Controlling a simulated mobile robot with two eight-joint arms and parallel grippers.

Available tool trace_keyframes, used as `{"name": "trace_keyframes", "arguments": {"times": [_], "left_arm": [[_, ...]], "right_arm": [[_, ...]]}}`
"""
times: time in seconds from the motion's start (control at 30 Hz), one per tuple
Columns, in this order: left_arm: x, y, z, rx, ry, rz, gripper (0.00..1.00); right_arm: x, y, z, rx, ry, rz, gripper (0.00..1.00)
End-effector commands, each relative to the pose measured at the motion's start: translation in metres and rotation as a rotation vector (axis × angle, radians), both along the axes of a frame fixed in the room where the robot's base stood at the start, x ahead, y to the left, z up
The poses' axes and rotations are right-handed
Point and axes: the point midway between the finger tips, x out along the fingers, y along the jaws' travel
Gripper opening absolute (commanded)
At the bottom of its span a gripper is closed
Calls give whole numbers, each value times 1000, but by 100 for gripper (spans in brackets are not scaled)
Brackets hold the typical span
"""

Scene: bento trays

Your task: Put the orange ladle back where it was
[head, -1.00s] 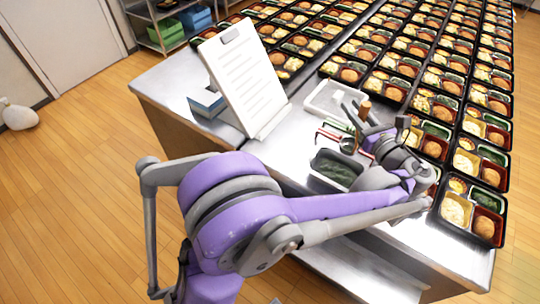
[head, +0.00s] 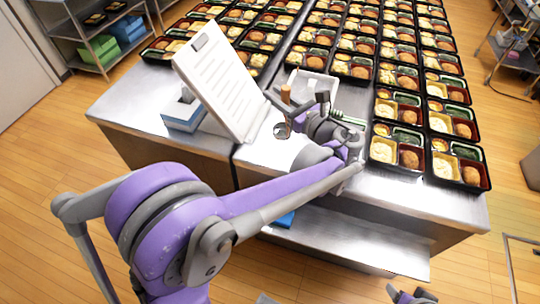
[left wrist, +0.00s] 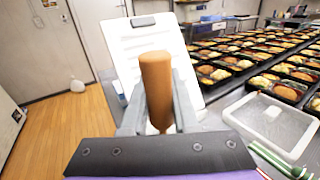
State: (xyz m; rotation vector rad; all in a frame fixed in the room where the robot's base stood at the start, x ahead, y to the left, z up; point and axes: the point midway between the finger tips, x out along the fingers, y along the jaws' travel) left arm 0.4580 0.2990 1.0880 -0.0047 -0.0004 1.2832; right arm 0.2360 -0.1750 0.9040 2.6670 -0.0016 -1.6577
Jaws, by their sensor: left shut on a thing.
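My left gripper (head: 297,104) is shut on the orange ladle and holds it above the steel table. The ladle's orange-brown handle (left wrist: 156,85) stands upright between the fingers in the left wrist view. In the head view its handle top (head: 285,94) shows above the fingers and its round bowl (head: 282,131) shows below them. Part of what looks like my right gripper (head: 410,296) shows at the bottom edge, away from the table; its jaws are unclear.
A white tray (head: 292,73) lies behind the gripper. A leaning white clipboard (head: 215,75) and a blue-and-white box (head: 183,112) stand to its left. Striped handles (head: 346,118) lie to its right. Filled bento trays (head: 397,170) crowd the table's right and back.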

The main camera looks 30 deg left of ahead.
Motion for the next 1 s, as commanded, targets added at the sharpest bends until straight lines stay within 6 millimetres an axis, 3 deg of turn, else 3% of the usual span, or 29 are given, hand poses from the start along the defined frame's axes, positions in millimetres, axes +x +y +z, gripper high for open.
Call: {"name": "trace_keyframes", "arguments": {"times": [0.13,0.33,0.57,0.77,1.0], "left_arm": [[0,0,-13,0,0,2,0],[0,0,-50,0,0,1,0],[0,0,-69,0,0,1,0],[0,0,-97,0,0,1,0],[0,0,-100,1,0,1,0]], "right_arm": [[0,0,-1,0,1,0,66],[-1,0,-5,0,2,0,66],[-2,0,-7,0,3,0,66],[-2,0,-10,0,4,0,66],[-2,0,-10,0,4,0,66]]}}
